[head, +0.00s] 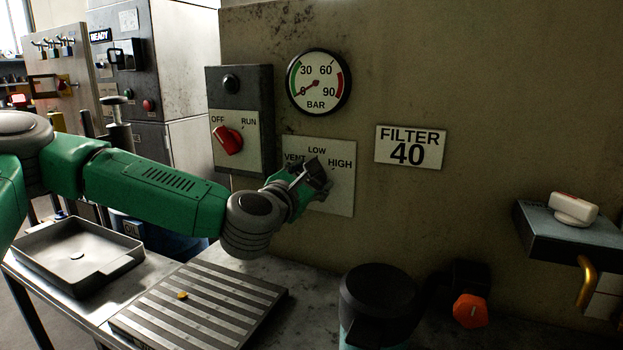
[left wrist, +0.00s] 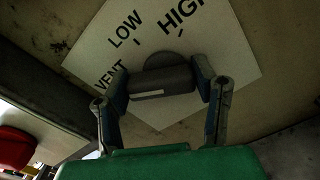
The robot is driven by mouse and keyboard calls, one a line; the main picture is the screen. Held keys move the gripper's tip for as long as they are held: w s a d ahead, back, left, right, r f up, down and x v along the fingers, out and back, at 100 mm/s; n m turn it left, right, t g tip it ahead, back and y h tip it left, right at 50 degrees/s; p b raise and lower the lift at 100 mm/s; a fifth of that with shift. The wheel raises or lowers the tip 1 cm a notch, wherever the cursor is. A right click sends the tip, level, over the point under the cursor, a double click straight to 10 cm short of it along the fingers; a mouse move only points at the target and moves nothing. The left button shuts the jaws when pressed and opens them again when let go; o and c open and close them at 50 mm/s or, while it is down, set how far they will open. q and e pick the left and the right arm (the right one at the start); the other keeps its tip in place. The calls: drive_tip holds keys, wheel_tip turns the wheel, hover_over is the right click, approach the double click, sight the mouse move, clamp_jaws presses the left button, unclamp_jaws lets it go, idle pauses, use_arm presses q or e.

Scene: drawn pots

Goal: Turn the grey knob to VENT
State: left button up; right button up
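The grey knob (left wrist: 165,80) sits on a white plate (head: 342,198) marked VENT, LOW and HIGH. In the left wrist view it is a dark bar with a white line pointing left, on the VENT side; the VENT tick itself is hidden. My left gripper (head: 312,177) is at the plate and covers most of the knob in the head view. In the left wrist view its two fingers (left wrist: 162,86) stand at both ends of the knob, with no clear gap. My right gripper is not in view.
A red OFF/RUN switch (head: 228,139) is left of the plate, with a pressure gauge (head: 318,82) above. Below are a ribbed plate (head: 199,306), a grey tray (head: 76,254) and a dark canister (head: 381,302). A shelf (head: 560,237) juts out at right.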

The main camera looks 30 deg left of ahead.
use_arm(q)
drive_tip(key=o, duration=0.3)
drive_tip(key=shift+f, duration=0.4)
drive_tip(key=shift+a+r, duration=0.15)
drive_tip(key=s, duration=0.7)
drive_tip(key=shift+s+d, duration=0.2)
